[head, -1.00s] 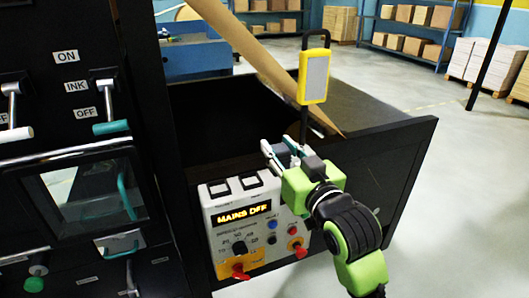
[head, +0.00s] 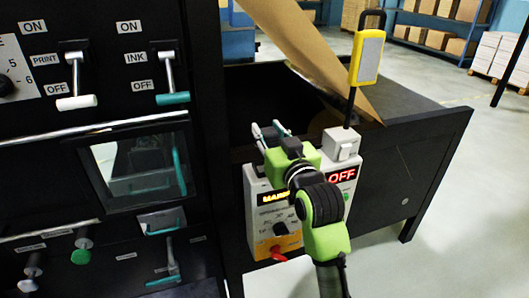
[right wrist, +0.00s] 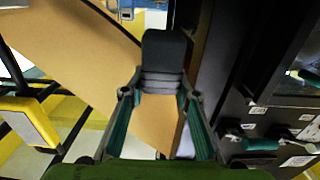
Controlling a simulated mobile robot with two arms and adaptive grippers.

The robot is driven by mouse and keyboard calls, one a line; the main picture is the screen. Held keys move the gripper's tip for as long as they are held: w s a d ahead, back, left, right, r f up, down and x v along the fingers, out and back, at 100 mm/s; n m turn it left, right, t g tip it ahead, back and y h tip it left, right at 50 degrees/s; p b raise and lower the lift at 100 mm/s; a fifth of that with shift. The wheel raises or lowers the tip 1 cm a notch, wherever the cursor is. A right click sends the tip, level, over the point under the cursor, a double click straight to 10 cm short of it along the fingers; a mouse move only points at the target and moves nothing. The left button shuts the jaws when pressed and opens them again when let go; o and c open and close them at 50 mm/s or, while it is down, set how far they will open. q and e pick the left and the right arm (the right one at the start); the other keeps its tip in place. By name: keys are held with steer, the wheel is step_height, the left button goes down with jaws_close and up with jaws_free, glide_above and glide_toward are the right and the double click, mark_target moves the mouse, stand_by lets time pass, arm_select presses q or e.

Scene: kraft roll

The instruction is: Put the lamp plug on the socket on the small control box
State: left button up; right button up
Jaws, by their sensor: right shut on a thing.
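The small control box (head: 262,212) is pale, with a lit display reading partly "OFF". A white raised block (head: 342,143) stands at its top right; I cannot tell if this is the socket. My right gripper (head: 270,134) is over the box's top left and hides much of its upper part. In the right wrist view, its fingers (right wrist: 156,98) are shut on a black, ribbed piece, the lamp plug (right wrist: 163,62). My left gripper is not in view.
The black press cabinet (head: 105,122) with levers stands left. A brown kraft sheet (head: 305,45) slants down behind the box, close to my right gripper; it fills much of the wrist view. A black frame panel (head: 425,165) lies right. Open floor is at far right.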

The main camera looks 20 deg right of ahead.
mark_target(266, 139)
steer(key=w+f, duration=0.2)
steer(key=f, duration=0.1)
steer(key=w+f, duration=0.2)
steer(key=shift+d+f, duration=0.2)
steer(key=shift+d, duration=0.05)
step_height(266, 139, down, 3)
steer(key=shift+w+f, duration=0.1)
steer(key=shift+w, duration=0.05)
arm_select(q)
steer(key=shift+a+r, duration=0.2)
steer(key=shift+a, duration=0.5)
arm_select(e)
steer(key=shift+f, duration=0.1)
steer(key=o, duration=1.1)
steer(key=shift+f, duration=0.1)
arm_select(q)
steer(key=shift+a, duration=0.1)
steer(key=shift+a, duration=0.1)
